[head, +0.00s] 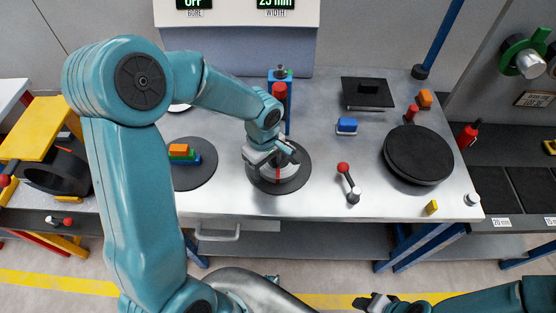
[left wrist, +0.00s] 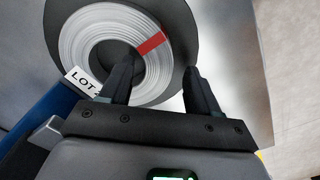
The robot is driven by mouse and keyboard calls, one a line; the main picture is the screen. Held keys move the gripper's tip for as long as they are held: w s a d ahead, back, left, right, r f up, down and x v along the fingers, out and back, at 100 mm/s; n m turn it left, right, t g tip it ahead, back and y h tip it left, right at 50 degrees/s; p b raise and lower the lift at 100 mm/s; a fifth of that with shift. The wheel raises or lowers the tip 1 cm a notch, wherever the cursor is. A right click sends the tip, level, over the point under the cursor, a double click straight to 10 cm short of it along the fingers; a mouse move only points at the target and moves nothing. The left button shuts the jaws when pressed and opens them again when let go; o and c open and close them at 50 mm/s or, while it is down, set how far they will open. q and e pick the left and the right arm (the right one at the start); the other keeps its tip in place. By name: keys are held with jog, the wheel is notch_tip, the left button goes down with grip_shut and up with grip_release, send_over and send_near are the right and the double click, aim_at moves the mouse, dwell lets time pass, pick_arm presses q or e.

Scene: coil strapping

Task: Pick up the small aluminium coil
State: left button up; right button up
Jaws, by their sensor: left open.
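The small aluminium coil (head: 288,182) lies flat on a dark round disc (head: 262,187) on the bench. In the left wrist view the coil (left wrist: 80,50) is a silver ring of many turns around a dark centre, with a red band across it. My left gripper (head: 272,160) is over the coil and partly hides it. In the left wrist view its open jaws (left wrist: 163,70) are empty. One finger overlaps the coil's ring and the other is outside it. Whether they touch the coil cannot be told. My right gripper (head: 374,302) is low at the bottom edge, away from the bench.
Another dark disc (head: 197,176) with coloured blocks (head: 184,153) is left of the coil. A red-ended tool (head: 348,183), a blue block (head: 347,126) and a black round plate (head: 418,155) are to the right. A red-topped blue post (head: 279,92) stands behind.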

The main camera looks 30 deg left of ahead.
pick_arm(q)
jog(key=shift+w+d, duration=0.1)
jog(key=c, duration=0.5)
grip_shut()
